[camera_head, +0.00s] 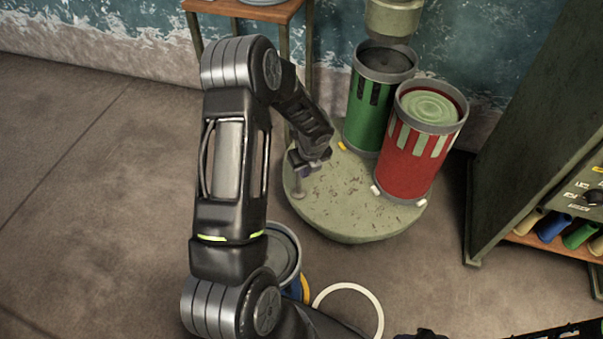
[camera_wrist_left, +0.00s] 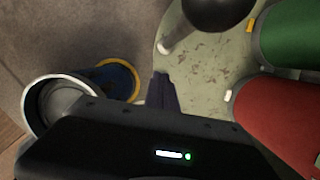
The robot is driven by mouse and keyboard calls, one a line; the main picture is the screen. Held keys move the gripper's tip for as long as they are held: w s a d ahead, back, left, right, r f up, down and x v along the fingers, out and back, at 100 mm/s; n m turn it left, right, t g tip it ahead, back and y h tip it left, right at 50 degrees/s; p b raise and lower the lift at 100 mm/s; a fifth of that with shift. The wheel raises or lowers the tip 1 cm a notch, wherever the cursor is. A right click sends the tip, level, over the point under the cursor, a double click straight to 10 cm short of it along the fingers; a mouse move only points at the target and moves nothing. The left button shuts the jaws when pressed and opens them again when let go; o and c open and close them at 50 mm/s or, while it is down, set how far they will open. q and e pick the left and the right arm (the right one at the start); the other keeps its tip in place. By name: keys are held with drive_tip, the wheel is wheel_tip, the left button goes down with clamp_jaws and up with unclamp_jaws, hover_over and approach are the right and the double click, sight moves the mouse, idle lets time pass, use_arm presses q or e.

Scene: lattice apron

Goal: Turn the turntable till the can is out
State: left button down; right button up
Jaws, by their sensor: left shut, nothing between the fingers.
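The turntable (camera_head: 340,205) is a round, worn, pale green disc on the floor. It also shows in the left wrist view (camera_wrist_left: 200,75). A red can (camera_head: 408,165) with pale green inside stands at its right, and a green can (camera_head: 365,115) with a dark inside stands at its back. A post (camera_head: 298,190) stands at the turntable's left edge; in the left wrist view it has a pale end and a dark knob (camera_wrist_left: 218,10). My left gripper (camera_head: 304,160) is shut and empty, beside the post; contact is unclear. Only dark parts of my right arm show.
A shelf unit (camera_head: 530,130) stands at the right, a wooden stool (camera_head: 245,8) behind. A bucket (camera_head: 282,250) and white ring (camera_head: 350,287) lie near my left arm. The left floor is clear.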

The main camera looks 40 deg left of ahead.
use_arm(q)
drive_tip(key=v, duration=0.5)
drive_tip(key=shift+s+p, duration=0.1)
drive_tip(key=shift+p, duration=0.25)
